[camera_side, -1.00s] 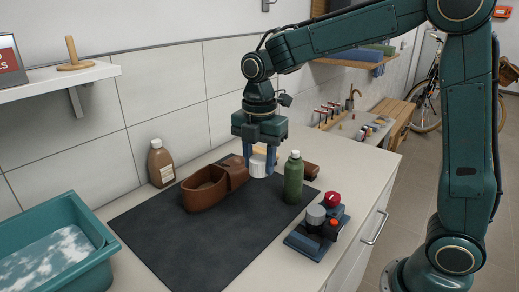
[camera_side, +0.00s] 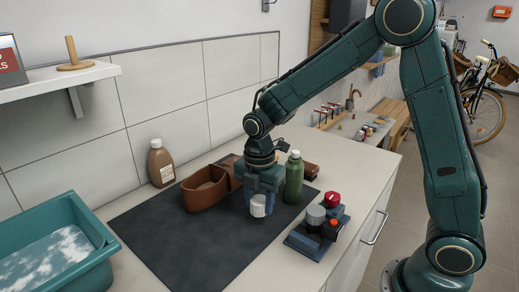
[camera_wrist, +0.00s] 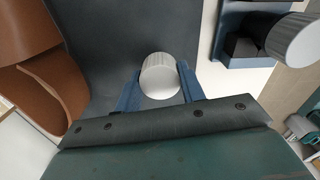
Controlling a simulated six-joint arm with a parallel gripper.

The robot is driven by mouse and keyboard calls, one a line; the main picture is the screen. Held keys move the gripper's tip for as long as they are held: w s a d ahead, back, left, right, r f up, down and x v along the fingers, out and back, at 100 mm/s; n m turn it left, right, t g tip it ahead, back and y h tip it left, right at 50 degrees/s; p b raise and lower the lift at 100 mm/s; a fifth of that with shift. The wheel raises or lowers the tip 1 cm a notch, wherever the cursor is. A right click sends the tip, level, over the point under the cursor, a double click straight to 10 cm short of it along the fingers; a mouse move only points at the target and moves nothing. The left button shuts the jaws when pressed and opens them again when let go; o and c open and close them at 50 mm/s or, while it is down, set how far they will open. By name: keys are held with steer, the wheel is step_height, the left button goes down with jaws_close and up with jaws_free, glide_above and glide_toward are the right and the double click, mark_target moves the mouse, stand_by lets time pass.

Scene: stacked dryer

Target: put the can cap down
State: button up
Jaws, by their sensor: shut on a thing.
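The can cap (camera_side: 258,206) is a short white-grey cylinder held between the blue fingers of my gripper (camera_side: 260,204). It is low over the dark mat (camera_side: 175,250), to the left of the green bottle. I cannot tell whether its underside touches the mat. In the wrist view the cap (camera_wrist: 160,76) sits between the two blue fingertips of my gripper (camera_wrist: 158,88), with its ribbed side and pale round face showing.
A brown leather pouch (camera_side: 200,193) lies close on the left. The green bottle (camera_side: 293,179) stands close on the right. A blue stand (camera_side: 311,240) with a grey ribbed knob (camera_side: 316,214) is at front right. The mat's front area is clear.

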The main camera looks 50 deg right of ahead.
mark_target(259, 223)
steer(key=shift+f, duration=1.9)
steer(key=shift+f, duration=0.15)
steer(key=o, duration=0.9)
steer(key=shift+o, duration=0.2)
step_height(259, 223, up, 12)
steer(key=shift+r, duration=0.2)
